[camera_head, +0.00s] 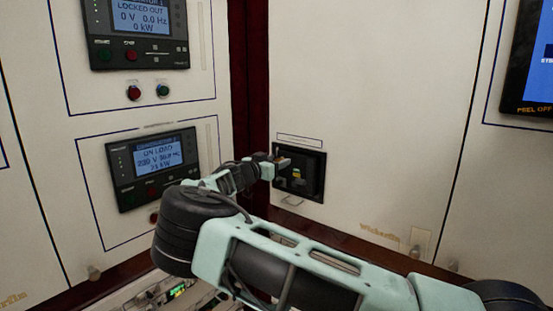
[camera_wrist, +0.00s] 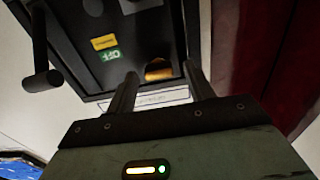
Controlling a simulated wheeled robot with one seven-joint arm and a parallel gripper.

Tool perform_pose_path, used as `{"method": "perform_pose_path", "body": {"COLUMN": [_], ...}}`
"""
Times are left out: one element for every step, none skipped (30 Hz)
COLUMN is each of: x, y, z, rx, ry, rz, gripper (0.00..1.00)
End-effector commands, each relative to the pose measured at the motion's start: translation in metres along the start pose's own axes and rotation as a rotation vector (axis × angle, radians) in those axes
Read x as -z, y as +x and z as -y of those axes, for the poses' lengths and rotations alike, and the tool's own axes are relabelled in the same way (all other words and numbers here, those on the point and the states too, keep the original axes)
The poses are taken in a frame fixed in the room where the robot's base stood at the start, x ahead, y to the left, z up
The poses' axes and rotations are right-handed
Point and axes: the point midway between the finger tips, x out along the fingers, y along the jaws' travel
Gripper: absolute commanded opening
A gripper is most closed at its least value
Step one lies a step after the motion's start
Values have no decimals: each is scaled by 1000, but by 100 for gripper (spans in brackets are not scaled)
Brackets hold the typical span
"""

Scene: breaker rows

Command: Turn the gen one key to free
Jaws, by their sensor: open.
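A square black switch panel (camera_head: 315,185) is set in the pale cabinet front, with a white label strip above it. It fills the top of the wrist view (camera_wrist: 75,45), seen upside down. A small brass-coloured piece (camera_wrist: 158,71), perhaps the key, shows on the panel between my fingertips. I cannot read its position or any key marking. My gripper (camera_head: 277,160) is at the panel's upper left in the head view. In the wrist view its two fingers (camera_wrist: 160,75) stand apart, one on each side of the brass piece; contact is not clear.
A black handle (camera_wrist: 42,80) sticks out from the panel, near a yellow label (camera_wrist: 104,42) and a green label (camera_wrist: 111,55). At left, the upper controller (camera_head: 140,62) reads locked out; the lower (camera_head: 123,195) reads on load. A dark red post (camera_head: 250,80) stands between cabinets.

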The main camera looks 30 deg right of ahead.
Motion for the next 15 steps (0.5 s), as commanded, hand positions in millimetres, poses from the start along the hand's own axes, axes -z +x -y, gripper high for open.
{"method": "perform_pose_path", "body": {"x": [0, 0, 0, 0, -1, -1, -1, -1, -1, -1, -1, -1, -1, -1, 0], "y": [2, 3, 4, 4, 4, 4, 4, 4, 4, 4, 4, 4, 4, 4, 4], "z": [0, 0, 0, 0, 0, 0, 0, 0, 0, 0, 0, 0, 0, 0, 0], "rx": [0, 0, 0, 0, 0, 0, 0, 0, 0, 0, 0, 0, 0, 0, 0], "ry": [-1, -1, -1, -1, -1, -1, -1, -1, -1, -1, -1, -1, -1, -1, -1], "rz": [0, 0, 0, 0, 0, 0, 0, 0, 0, 0, 0, 0, 0, 0, 0], "gripper": [53, 53, 53, 53, 53, 53, 53, 53, 53, 53, 47, 36, 28, 19, 8]}}
